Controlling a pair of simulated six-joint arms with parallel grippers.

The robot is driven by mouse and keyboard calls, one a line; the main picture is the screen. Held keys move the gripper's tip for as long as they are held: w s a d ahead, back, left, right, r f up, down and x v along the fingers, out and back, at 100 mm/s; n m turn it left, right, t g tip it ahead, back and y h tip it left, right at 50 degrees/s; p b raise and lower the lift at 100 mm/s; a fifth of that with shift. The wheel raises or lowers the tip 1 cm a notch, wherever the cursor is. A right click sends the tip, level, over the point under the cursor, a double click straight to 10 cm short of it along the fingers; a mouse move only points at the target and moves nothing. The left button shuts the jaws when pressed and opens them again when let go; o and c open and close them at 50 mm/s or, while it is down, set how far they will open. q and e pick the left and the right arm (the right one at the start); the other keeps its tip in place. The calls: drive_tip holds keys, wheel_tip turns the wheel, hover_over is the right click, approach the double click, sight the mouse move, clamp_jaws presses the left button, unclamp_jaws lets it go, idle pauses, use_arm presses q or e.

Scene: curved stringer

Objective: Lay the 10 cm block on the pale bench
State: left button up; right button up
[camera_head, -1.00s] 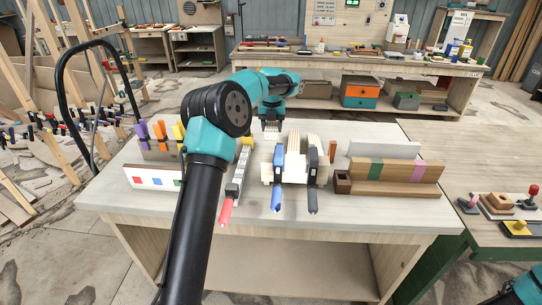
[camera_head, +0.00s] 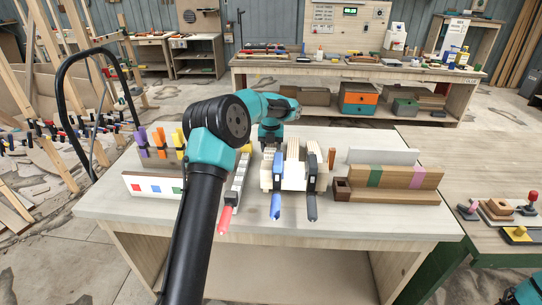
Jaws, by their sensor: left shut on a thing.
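My left gripper (camera_head: 270,145) is over the back middle of the bench, just behind the pale wooden strips. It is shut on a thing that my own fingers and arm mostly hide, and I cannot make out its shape. I cannot pick out the 10 cm block for certain. My right gripper is out of view; only a bit of my right arm shows in the lower right corner.
Clamps with red (camera_head: 225,218), blue (camera_head: 276,205) and black (camera_head: 312,207) handles point frontward. The blue and black ones sit at the pale strips (camera_head: 294,168). A brown beam with green and pink bands (camera_head: 400,176) lies to the right. A white box (camera_head: 150,186) stands left.

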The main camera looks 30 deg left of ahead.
sight(271, 146)
use_arm(q)
drive_tip(key=shift+f, duration=1.85)
drive_tip(key=shift+f, duration=0.15)
drive_tip(key=o, duration=1)
drive_tip(key=shift+c, duration=0.2)
wheel_tip(271, 146, up, 12)
drive_tip(key=shift+r, duration=0.2)
